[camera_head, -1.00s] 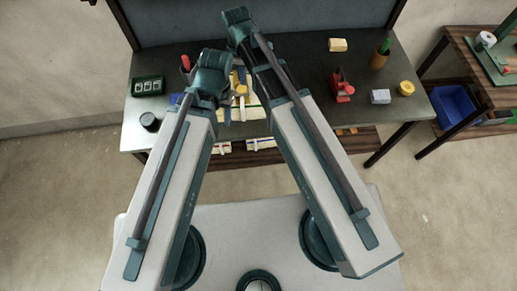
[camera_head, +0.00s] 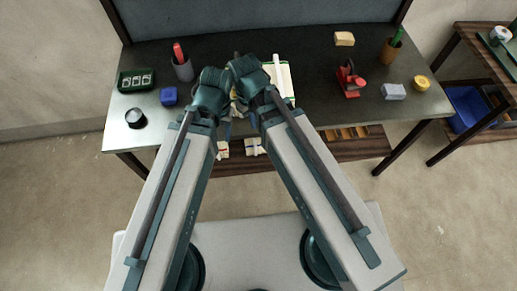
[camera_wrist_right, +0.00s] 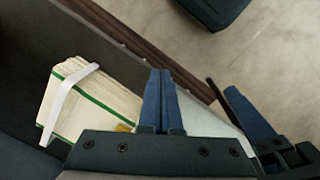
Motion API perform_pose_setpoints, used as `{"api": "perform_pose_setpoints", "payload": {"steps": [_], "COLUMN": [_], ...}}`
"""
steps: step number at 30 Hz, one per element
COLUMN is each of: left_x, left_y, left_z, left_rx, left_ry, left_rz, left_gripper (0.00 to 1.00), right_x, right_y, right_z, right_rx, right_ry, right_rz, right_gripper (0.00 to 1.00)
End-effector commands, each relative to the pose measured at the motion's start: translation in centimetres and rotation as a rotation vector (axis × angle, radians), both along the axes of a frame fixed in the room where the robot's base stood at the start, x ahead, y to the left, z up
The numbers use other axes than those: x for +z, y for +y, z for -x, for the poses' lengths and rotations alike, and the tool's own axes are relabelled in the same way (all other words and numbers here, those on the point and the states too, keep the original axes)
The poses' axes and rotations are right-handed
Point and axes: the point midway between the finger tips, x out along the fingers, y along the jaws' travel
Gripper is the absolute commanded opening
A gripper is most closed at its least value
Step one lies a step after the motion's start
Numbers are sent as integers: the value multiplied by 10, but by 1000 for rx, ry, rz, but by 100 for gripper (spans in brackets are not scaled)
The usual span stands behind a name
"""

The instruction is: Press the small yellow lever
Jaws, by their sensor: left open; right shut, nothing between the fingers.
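The small yellow lever is largely hidden behind my arms in the head view. A small yellow piece (camera_wrist_right: 122,127) shows at the edge of my gripper housing in the right wrist view, but I cannot tell if it is the lever. My right gripper (camera_wrist_right: 159,72) is shut and empty, its blue fingers together. In the head view its wrist is over the middle of the table. My left gripper (camera_head: 228,124) is open, close beside the right one, with its fingers partly hidden. Part of it shows at right in the right wrist view. I see no contact with a lever.
A cream stack with a green band (camera_head: 286,82) and a white bar lies beside my right wrist. A red device (camera_head: 349,80), grey block (camera_head: 394,91), yellow roll (camera_head: 421,83), blue block (camera_head: 168,96) and dark jar (camera_head: 135,118) stand around.

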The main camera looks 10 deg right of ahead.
Motion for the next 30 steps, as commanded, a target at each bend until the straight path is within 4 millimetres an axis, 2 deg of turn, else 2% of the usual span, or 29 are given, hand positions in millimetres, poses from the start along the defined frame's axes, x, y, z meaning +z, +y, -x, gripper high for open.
{"api": "perform_pose_setpoints", "payload": {"steps": [1, 8, 15, 21, 30], "left_x": [-16, -51, -80, -91, -93], "left_y": [0, 0, 0, 0, 0], "left_z": [0, 0, 0, 0, 0], "left_rx": [0, 0, 0, 0, 0], "left_ry": [0, 0, 0, 0, 0], "left_rz": [0, 0, 0, 0, 0], "left_gripper": [54, 54, 54, 54, 54], "right_x": [-16, -50, -79, -91, -93], "right_y": [-2, -10, -9, -9, -9], "right_z": [9, 35, 30, 30, 30], "right_rx": [-36, -211, -204, -203, -202], "right_ry": [-3, -18, -17, -17, -17], "right_rz": [4, 25, 24, 24, 24], "right_gripper": [0, 0, 0, 0, 0]}}
